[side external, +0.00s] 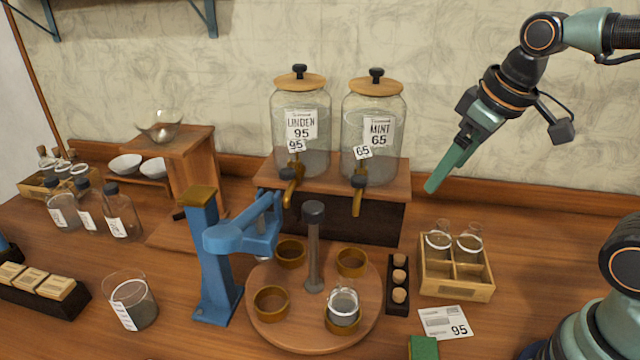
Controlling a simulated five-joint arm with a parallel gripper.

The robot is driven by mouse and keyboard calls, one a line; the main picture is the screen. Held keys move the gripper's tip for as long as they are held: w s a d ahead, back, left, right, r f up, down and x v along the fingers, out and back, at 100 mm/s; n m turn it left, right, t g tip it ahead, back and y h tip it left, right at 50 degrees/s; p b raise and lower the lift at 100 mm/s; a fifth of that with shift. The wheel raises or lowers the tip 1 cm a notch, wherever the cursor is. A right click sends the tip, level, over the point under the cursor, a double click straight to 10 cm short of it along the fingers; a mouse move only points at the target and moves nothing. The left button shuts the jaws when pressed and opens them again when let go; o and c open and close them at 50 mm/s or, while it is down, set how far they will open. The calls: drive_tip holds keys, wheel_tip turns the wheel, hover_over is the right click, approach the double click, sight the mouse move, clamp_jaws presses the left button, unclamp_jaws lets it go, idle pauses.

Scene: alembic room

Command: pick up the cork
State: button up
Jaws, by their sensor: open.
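Several corks stand in a row in a narrow black holder (391,307), right of the round wooden turntable. The far cork (399,260), the middle cork (399,276) and the near cork (398,295) show their tan tops. I cannot tell which one the task means. My gripper (432,187) is in the air at the upper right, in front of the wall, pointing down and left. It is empty and well above the corks, touching nothing.
The turntable (262,328) carries brass cups, a glass and a central post. A blue lever press (213,265) stands at its left. A wooden crate (458,293) with glass vials stands right of the corks. A label card (446,322) lies in front. Two tall dispensers (301,150) stand behind.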

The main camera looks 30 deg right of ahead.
drive_tip(key=shift+s+d+f+m+t, duration=0.2)
drive_tip(key=shift+d+m+t, duration=0.15)
drive_tip(key=shift+m, duration=0.2)
drive_tip(key=shift+s+d+f+m+t, duration=0.1)
drive_tip(key=shift+s+d+m+t, duration=0.1)
drive_tip(key=shift+m+t, duration=0.25)
drive_tip(key=shift+c, duration=0.3)
drive_tip(key=c, duration=0.5)
